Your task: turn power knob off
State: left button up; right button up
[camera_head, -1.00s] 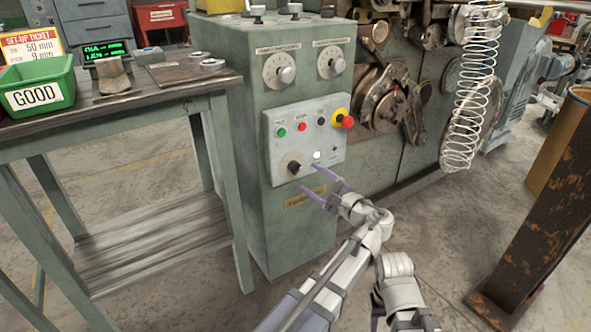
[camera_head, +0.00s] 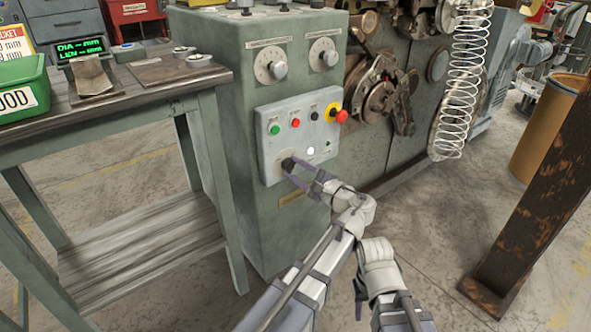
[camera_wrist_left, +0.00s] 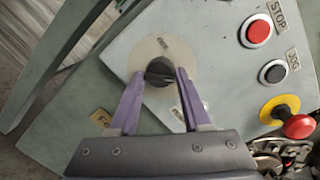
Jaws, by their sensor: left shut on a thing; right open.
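The power knob (camera_head: 289,163) is a black knob on a pale round plate at the lower left of the light grey control panel (camera_head: 268,149). It also shows in the left wrist view (camera_wrist_left: 159,72), between the fingertips. My left gripper (camera_head: 291,166) has its purple fingers shut on the knob, one on each side; the left wrist view also shows this gripper (camera_wrist_left: 160,82). The lettering on the knob's plate is too small to read. My right gripper (camera_head: 360,296) is low in the head view, apart from the panel, and its fingers are mostly hidden by its arm.
A green button (camera_head: 275,130), a red button (camera_head: 295,123), a black button (camera_head: 314,116) and a red emergency stop (camera_head: 341,116) on yellow sit above the knob. A workbench (camera_head: 150,108) stands left of the cabinet. A rusty post (camera_head: 535,195) stands at the right.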

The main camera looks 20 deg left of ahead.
pick_arm(q)
grip_shut()
jog(key=shift+r, duration=0.1)
jog(key=n+p, duration=0.1)
jog(key=n, duration=0.2)
jog(key=n+p, duration=0.1)
jog(key=n, duration=0.2)
jog(key=shift+r+n+h, duration=0.2)
jog(key=shift+n+h, duration=0.1)
jog(key=shift+h, duration=0.1)
jog(key=n+p, duration=0.1)
jog(key=n, duration=0.4)
jog(key=shift+h, duration=0.4)
jog(key=n+t, duration=0.1)
jog(key=n, duration=0.3)
jog(key=shift+s+a+n+h, duration=0.1)
jog(key=shift+s+n+h, duration=0.05)
jog(key=shift+n+h, duration=0.25)
